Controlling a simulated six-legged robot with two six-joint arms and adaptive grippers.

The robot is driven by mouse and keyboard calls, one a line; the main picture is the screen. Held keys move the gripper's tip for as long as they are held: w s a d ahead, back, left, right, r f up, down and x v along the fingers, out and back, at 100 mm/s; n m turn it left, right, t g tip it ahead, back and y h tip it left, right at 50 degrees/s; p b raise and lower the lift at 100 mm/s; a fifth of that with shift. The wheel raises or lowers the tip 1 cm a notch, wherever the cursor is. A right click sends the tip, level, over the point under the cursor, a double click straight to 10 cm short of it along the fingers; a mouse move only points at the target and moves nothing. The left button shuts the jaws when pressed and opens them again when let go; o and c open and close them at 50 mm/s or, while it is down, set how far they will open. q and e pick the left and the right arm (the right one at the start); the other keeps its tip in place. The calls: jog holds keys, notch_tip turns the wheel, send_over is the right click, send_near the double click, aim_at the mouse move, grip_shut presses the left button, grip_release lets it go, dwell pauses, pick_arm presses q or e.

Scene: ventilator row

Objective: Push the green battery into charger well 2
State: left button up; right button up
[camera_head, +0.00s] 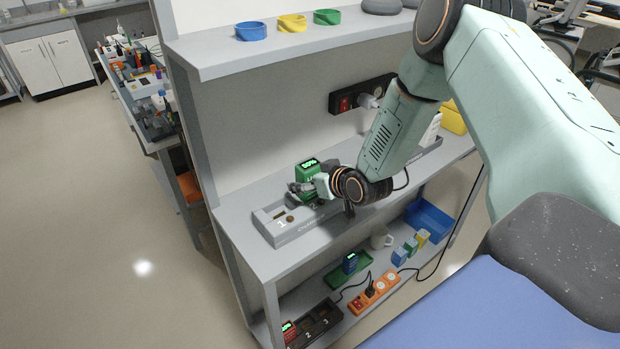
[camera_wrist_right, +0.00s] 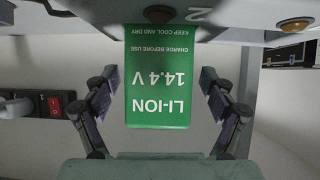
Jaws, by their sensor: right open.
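The green battery (camera_head: 307,170) stands upright at the grey charger (camera_head: 270,232) on the bench. In the wrist view its label face (camera_wrist_right: 158,85) reads upside down, and its far end meets the charger edge beside an upside-down "2". How deep it sits in the well is hidden. My right gripper (camera_head: 308,188) is at the battery. In the wrist view the right gripper's fingers (camera_wrist_right: 159,98) are open on both sides of the battery, with a gap on each side. My left gripper is not in view.
A charger well marked 1 (camera_head: 281,222) is left of the battery. A black power strip (camera_head: 345,102) with a red switch is on the wall behind. The shelf above (camera_head: 240,58) holds blue, yellow and green rings. The lower shelf holds an orange strip (camera_head: 374,292) and a black tray (camera_head: 318,326).

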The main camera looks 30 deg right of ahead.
jog(key=shift+s+f, duration=0.1)
jog(key=v, duration=0.6)
jog(key=shift+s+d+r, duration=0.15)
jog(key=shift+s+r, duration=0.1)
jog(key=shift+r, duration=0.05)
jog(key=shift+s+r, duration=0.15)
jog(key=shift+s, duration=0.1)
jog(key=shift+s, duration=0.1)
jog(key=x, duration=0.7)
jog(key=shift+w, duration=0.25)
jog(key=shift+r, duration=0.1)
